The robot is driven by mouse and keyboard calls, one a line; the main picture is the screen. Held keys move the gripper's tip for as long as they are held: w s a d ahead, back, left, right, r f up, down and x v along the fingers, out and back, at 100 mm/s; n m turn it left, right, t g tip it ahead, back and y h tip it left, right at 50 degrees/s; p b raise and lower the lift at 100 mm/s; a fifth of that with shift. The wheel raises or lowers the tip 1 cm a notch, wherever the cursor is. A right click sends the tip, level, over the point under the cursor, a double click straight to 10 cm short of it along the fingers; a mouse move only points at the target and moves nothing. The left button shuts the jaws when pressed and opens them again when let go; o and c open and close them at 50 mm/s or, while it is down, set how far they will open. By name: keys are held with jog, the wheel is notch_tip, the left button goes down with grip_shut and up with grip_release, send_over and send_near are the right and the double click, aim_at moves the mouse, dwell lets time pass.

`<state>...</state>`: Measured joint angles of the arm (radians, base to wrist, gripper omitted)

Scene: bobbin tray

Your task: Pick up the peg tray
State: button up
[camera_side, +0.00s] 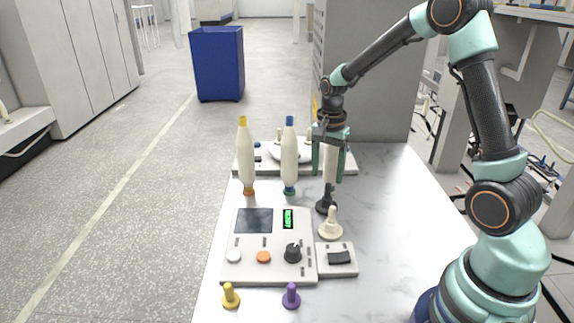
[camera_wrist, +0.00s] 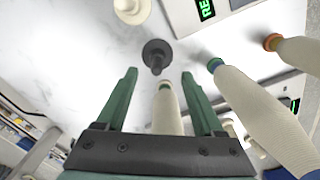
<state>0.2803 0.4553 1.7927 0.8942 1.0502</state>
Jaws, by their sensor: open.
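No piece is plainly marked as the peg tray; a low white unit (camera_side: 348,168) at the back of the table, partly hidden by the bobbins and my gripper, may be it. Small flanged pegs stand on the table: yellow (camera_side: 230,296), purple (camera_side: 291,296), cream (camera_side: 331,226) and black (camera_side: 326,205). The black peg also shows in the wrist view (camera_wrist: 156,55), just ahead of my fingertips. My gripper (camera_side: 327,178) is open and points down above the table, behind the black peg. A cream bobbin (camera_wrist: 167,115) shows between its fingers (camera_wrist: 159,75); contact cannot be told.
Two tall cream bobbins stand left of my gripper, one yellow-topped (camera_side: 246,158) and one blue-topped (camera_side: 290,158). A white control box (camera_side: 240,270) with a small switch box (camera_side: 337,270) beside it is in front. The table's right side is clear.

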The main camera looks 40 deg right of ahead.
aim_at(327, 197)
jog(key=f, duration=0.8)
jog(key=shift+s+d+f, duration=0.2)
jog(key=shift+d, duration=0.05)
jog(key=shift+c, duration=0.2)
grip_shut()
jog(key=shift+r, duration=0.1)
